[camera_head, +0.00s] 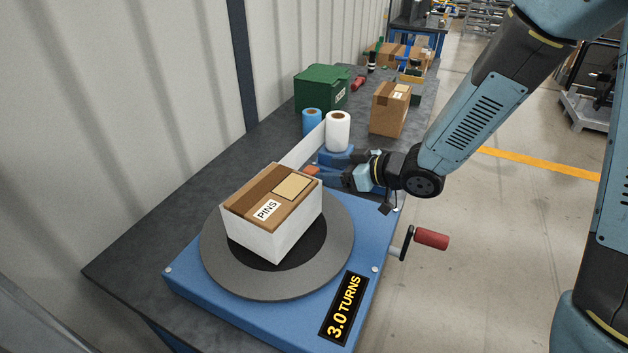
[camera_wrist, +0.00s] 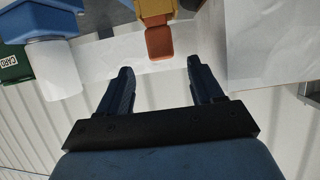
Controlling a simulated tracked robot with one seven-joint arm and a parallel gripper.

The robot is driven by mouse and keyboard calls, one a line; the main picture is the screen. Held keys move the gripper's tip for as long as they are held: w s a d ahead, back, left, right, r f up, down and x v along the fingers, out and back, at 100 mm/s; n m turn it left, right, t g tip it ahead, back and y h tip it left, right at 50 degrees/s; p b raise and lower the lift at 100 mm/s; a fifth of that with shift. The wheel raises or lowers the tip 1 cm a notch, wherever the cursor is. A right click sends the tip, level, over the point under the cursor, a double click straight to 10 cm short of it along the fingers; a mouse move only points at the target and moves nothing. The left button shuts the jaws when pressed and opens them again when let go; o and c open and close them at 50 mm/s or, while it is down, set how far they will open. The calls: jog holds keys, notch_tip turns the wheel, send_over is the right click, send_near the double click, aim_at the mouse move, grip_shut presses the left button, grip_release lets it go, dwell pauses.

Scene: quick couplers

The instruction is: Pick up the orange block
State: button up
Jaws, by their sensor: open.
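The orange block (camera_wrist: 159,42) shows at the top centre of the wrist view, below a yellow-orange part (camera_wrist: 155,8). In the head view only a small orange patch (camera_head: 312,170) shows, beside the cardboard box and at the fingertips. My gripper (camera_wrist: 160,66) is open and empty, with its two dark fingers on either side of the block's line and the block just beyond the tips. In the head view my gripper (camera_head: 322,176) points left, behind the box. The fingers and box partly hide the block there, so I cannot tell whether they touch it.
A box labelled PINS (camera_head: 272,236), its sides white, sits on the grey turntable (camera_head: 222,272) close to my gripper. A white strip (camera_head: 303,148) runs from the box towards the white roll (camera_head: 338,133). A red-handled crank (camera_head: 431,239) sticks out at the right.

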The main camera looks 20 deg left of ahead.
aim_at(314, 170)
jog(key=shift+x, duration=4.2)
jog(key=shift+s, duration=0.1)
jog(key=shift+c, duration=0.4)
jog(key=c, duration=1)
jog(key=shift+c, duration=0.3)
jog(key=shift+r, duration=0.1)
